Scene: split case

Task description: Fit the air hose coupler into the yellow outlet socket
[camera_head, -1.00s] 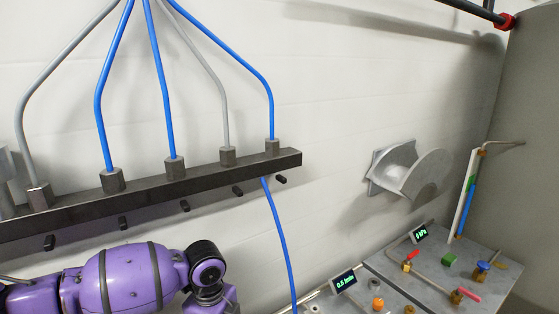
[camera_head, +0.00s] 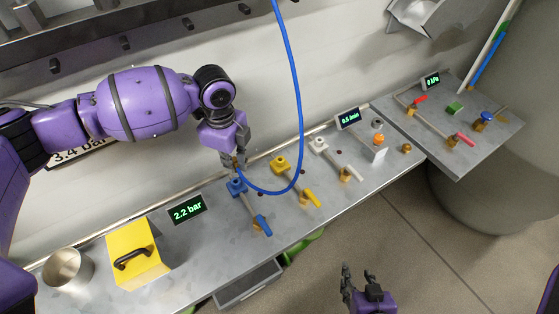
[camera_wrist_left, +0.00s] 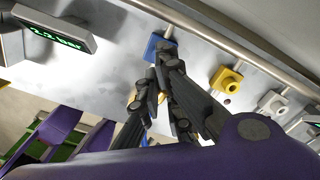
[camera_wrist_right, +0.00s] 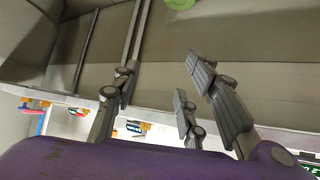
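The blue air hose (camera_head: 299,120) hangs in a loop from above, and its end curves up to my left gripper (camera_head: 236,163). My left gripper looks shut on the coupler at the hose end; the fingers hide most of the coupler. It is just above the blue socket (camera_head: 236,187), and I cannot tell whether they touch. The yellow outlet socket (camera_head: 279,164) is to the right of it, with nothing in it; it also shows in the left wrist view (camera_wrist_left: 226,80). My right gripper (camera_head: 357,277) is open and empty, off the bench's front edge.
The bench (camera_head: 200,255) also carries a white socket (camera_head: 319,145), valves with handles, displays, a yellow box (camera_head: 135,253) and a metal cup (camera_head: 68,268). A second panel (camera_head: 465,120) stands at the right.

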